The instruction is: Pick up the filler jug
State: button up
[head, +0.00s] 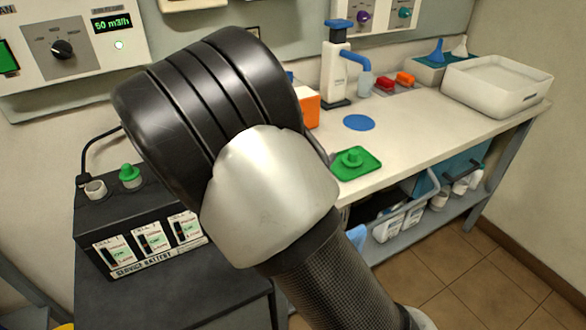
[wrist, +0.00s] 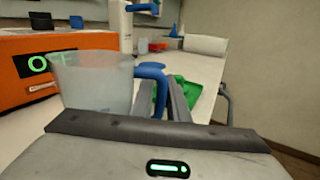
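The filler jug (wrist: 92,85) is a translucent, cloudy cup with a blue handle on its right side. It stands upright, large and close, left of centre in the wrist view. My gripper (wrist: 161,92) has its two grey fingers close together, one on each side of the blue handle, with blue filling the narrow gap. It looks shut on the handle. Whether the jug's base touches the bench is hidden by the gripper body. In the head view my arm hides both the jug and the gripper.
An orange unit (wrist: 22,70) with a green display is close behind the jug. A green tray (head: 356,163), a blue disc (head: 359,122) and a white dispenser (head: 336,75) are on the bench (head: 430,125). A white basin (head: 496,84) is at the far right. The bench middle is clear.

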grip_shut()
jog(key=shift+r, duration=0.2)
